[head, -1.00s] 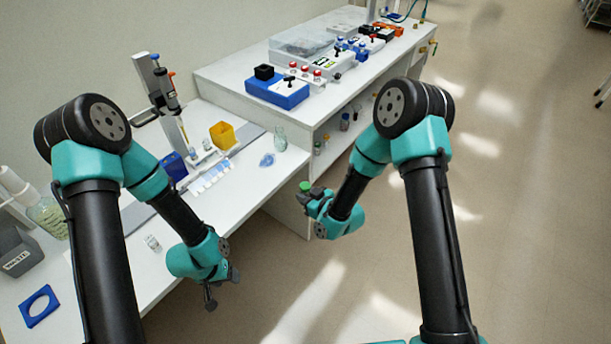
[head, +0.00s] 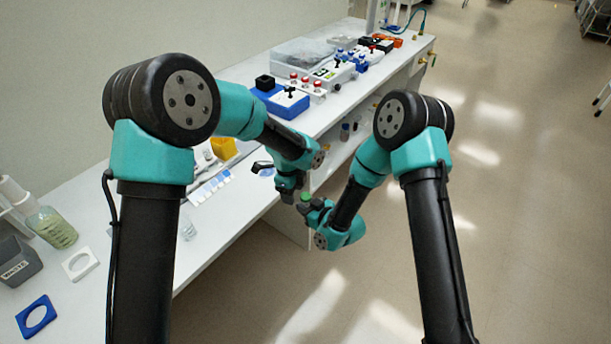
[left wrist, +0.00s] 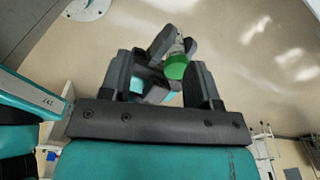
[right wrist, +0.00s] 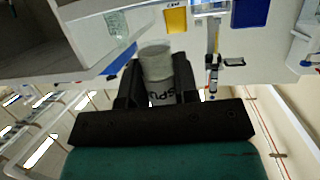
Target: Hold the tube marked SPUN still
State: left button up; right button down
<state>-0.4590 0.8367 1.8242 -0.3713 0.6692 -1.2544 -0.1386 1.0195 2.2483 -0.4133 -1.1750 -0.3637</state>
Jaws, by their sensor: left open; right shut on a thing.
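The tube marked SPUN (right wrist: 160,85) is held between the fingers of my right gripper (right wrist: 157,80), and part of its lettering shows in the right wrist view. Its green cap (head: 306,197) shows in the head view, out past the bench's front edge. In the left wrist view the green cap (left wrist: 176,66) appears between the open fingers of my left gripper (left wrist: 165,85), beyond them or level with them; I cannot tell contact. In the head view my left gripper (head: 288,190) is just above and left of the cap. The right gripper (head: 314,207) is below it.
The white bench (head: 230,205) runs along the left. On it stand a yellow bin (head: 224,148), a grey waste box (head: 18,263), a blue ring plate (head: 36,316) and a white ring plate (head: 80,263).

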aim_at(306, 196)
pick_arm(q)
jog(key=d+r+m, duration=0.2)
jog(key=r, duration=0.1)
jog(key=w+d+r+m+y, duration=0.1)
jog(key=d+r, duration=0.1)
jog(key=shift+f, duration=4)
jog(key=shift+c, duration=0.5)
jog(key=c, duration=0.9)
